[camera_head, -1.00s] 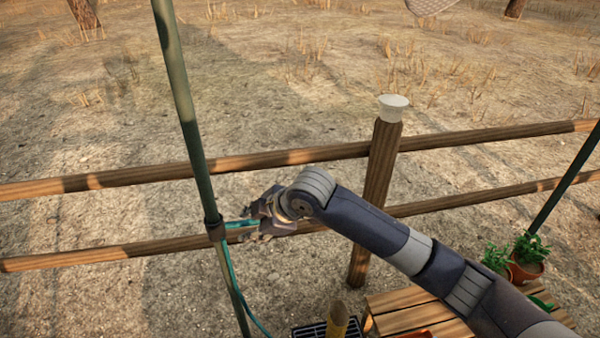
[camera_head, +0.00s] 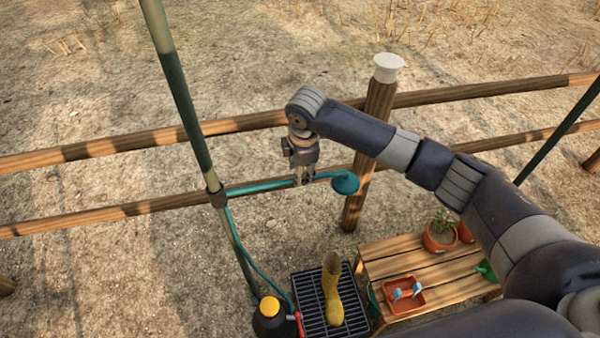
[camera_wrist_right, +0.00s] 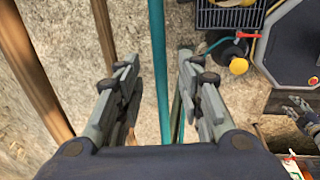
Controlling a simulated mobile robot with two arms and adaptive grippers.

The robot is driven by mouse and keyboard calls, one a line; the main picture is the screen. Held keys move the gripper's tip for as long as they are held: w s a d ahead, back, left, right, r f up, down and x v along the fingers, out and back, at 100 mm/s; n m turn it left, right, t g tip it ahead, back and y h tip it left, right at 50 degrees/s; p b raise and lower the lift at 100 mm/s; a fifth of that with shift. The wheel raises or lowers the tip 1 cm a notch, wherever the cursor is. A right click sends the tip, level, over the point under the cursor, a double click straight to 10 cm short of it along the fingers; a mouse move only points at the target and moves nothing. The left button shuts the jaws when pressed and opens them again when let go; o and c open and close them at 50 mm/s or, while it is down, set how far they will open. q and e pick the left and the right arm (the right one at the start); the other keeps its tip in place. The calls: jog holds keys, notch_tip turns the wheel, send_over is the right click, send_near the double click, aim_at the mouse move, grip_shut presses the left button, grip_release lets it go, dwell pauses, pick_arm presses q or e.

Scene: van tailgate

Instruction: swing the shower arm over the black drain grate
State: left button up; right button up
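The teal shower arm (camera_head: 262,187) reaches right from a collar on the green pole (camera_head: 183,100) to a round teal shower head (camera_head: 345,182). My right gripper (camera_head: 304,181) points down at the arm, nearer the shower head than the pole. In the right wrist view the teal pipe (camera_wrist_right: 158,60) runs between my open fingers (camera_wrist_right: 155,95), with gaps on both sides. The black drain grate (camera_head: 309,309) lies on the ground, nearer me; the head appears beyond it. My left gripper (camera_wrist_right: 303,115) shows only at the wrist view's right edge, its opening unclear.
A yellow boot (camera_head: 332,290) stands on the grate. A black container with a yellow cap (camera_head: 270,308) is left of it. A wooden bench (camera_head: 425,265) with an orange tray (camera_head: 403,295) and potted plants stands right. A rail fence (camera_head: 90,148) runs behind.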

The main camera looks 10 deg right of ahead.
pick_arm(q)
jog(key=shift+r, duration=0.15)
pick_arm(e)
jog(key=shift+w+f, duration=0.15)
jog(key=shift+f, duration=0.7)
jog(key=shift+w+f, duration=0.15)
jog(key=shift+f, duration=0.7)
grip_shut()
